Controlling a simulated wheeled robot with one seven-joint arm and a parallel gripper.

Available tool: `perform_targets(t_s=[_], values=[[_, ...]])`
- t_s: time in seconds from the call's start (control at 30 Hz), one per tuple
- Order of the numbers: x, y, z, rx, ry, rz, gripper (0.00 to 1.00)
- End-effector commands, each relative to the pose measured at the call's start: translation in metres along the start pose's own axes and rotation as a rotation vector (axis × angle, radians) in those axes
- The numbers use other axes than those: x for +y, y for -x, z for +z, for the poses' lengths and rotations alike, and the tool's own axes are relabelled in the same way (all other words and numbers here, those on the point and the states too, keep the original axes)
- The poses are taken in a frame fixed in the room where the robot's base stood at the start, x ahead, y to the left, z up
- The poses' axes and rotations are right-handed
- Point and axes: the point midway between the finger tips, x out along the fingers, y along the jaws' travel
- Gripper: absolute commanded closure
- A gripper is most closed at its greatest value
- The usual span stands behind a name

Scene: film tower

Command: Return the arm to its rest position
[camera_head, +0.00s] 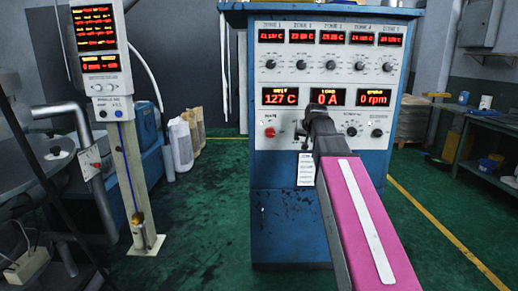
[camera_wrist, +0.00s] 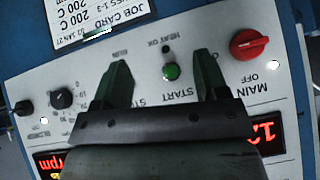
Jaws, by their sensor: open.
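My arm, with a magenta link and white stripe, reaches from the lower right to the front of the blue-and-white control cabinet (camera_head: 262,215) in the head view. My gripper (camera_head: 305,141) is in front of the lower part of the panel, partly hidden by my own wrist. In the wrist view, which shows the panel upside down, my gripper (camera_wrist: 166,68) is open and empty. Whether the fingers touch the panel is unclear.
A red main knob (camera_head: 270,132) sits left of my gripper and shows in the wrist view (camera_wrist: 249,44). A job card (camera_wrist: 95,17) hangs on the cabinet. A display post (camera_head: 122,150) stands left, a workbench (camera_head: 495,130) right. Green floor between is clear.

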Motion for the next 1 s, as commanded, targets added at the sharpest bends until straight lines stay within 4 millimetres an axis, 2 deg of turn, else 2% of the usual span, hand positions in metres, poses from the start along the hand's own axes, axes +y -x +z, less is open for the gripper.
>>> perform_targets(t_s=[0.03,0.2,0.5,0.7,1.0], values=[[0.003,-0.012,0.023,-0.032,0.002,0.005,0.33],[0.011,-0.049,0.087,-0.135,0.01,0.024,0.33],[0.024,-0.097,0.203,-0.313,0.026,0.055,0.33],[0.033,-0.116,0.282,-0.433,0.037,0.073,0.33],[0.045,-0.127,0.397,-0.61,0.057,0.1,0.33]])
